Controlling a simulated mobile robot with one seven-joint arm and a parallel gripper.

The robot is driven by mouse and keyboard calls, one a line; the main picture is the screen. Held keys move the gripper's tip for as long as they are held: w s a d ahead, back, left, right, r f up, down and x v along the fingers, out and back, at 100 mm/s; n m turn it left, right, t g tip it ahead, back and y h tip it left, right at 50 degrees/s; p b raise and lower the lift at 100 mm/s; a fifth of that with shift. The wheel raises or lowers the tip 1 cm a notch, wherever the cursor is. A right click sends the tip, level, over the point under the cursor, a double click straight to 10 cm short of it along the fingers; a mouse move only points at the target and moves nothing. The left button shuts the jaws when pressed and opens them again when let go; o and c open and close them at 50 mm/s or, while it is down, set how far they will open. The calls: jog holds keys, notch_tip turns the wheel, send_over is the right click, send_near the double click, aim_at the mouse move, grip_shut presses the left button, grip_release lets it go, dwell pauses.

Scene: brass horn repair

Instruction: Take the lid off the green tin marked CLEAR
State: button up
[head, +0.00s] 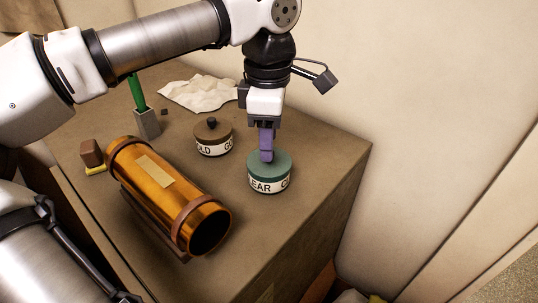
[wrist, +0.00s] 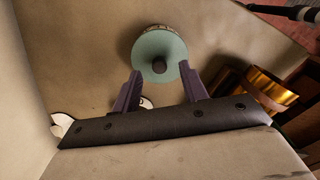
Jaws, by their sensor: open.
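The green tin (head: 270,183) stands upright near the right edge of the bench, with part of the word CLEAR on its white band. Its green lid (head: 285,162) is on it. In the wrist view the round lid (wrist: 147,45) shows from above with a dark knob (wrist: 159,65) at its middle. My gripper (head: 267,158) points down over the tin; in the head view its fingers hide the knob. In the wrist view my open fingers (wrist: 165,80) stand either side of the knob's line, with a gap to it. I cannot tell their exact height over the lid.
A brown-lidded tin (head: 213,146) stands left of the green tin. A brass tube (head: 165,190) with straps lies at the front left. A crumpled cloth (head: 200,93), a green-handled tool in a grey block (head: 147,125) and a brown block (head: 91,152) are further off.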

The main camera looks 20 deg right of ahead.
jog(key=shift+f, duration=1.15)
grip_shut()
jog(key=shift+r, duration=0.2)
notch_tip(320, 180, up, 20)
jog(key=p, duration=0.3)
jog(key=shift+f, duration=0.2)
